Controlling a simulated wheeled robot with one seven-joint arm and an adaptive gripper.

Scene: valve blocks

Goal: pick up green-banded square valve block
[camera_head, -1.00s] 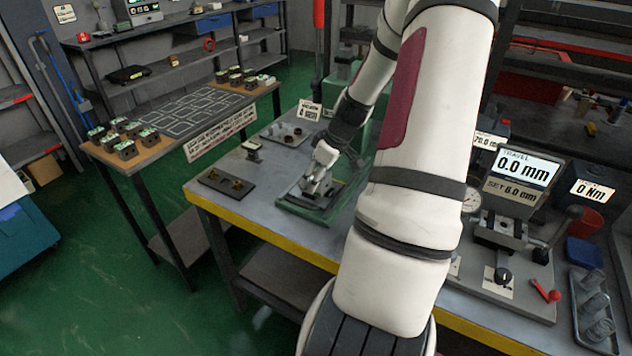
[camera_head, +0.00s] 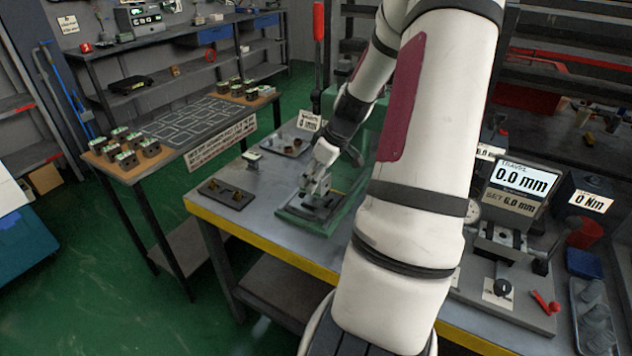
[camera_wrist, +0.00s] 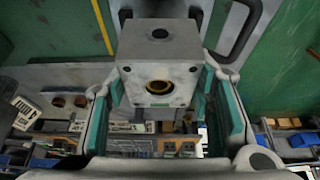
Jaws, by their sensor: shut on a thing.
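A grey square block (camera_wrist: 135,75) with a brass-lined hole fills the middle of the wrist view. My gripper (camera_wrist: 160,92) is shut on it, with a green-padded finger along each side. In the head view my gripper (camera_head: 315,186) is just above the green-edged fixture (camera_head: 290,212) on the workbench. The block is too small there to tell apart from the fingers.
A dark plate with brass fittings (camera_head: 226,192) and a small block (camera_head: 252,158) lie left of the fixture. A grey tray (camera_head: 286,147) is behind. The side table (camera_head: 160,168) holds several blocks. Gauges and a displacement display (camera_head: 522,182) stand right. My arm hides the bench middle.

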